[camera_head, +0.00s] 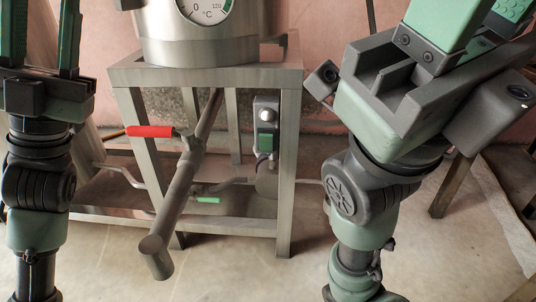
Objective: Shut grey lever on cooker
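The cooker (205,52) is a round metal pot with a temperature dial (205,8), cut off by the top edge, on a metal stand. A lever with a red handle (150,131) points left from the drain pipe (178,190) under it. A grey box (265,122) with a round pale knob and a green lower part is on the stand's right side. I cannot clearly pick out a grey lever. My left gripper (40,30) is at the far left, open and empty. My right gripper (482,22) is at the upper right, near the camera, fingers apart. Both are apart from the cooker.
The metal stand (287,165) has legs and a low frame. The drain pipe sticks out toward me. A small green handle (208,200) sits on low piping. A pink wall (330,30) is behind. The pale floor (245,278) in front is clear.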

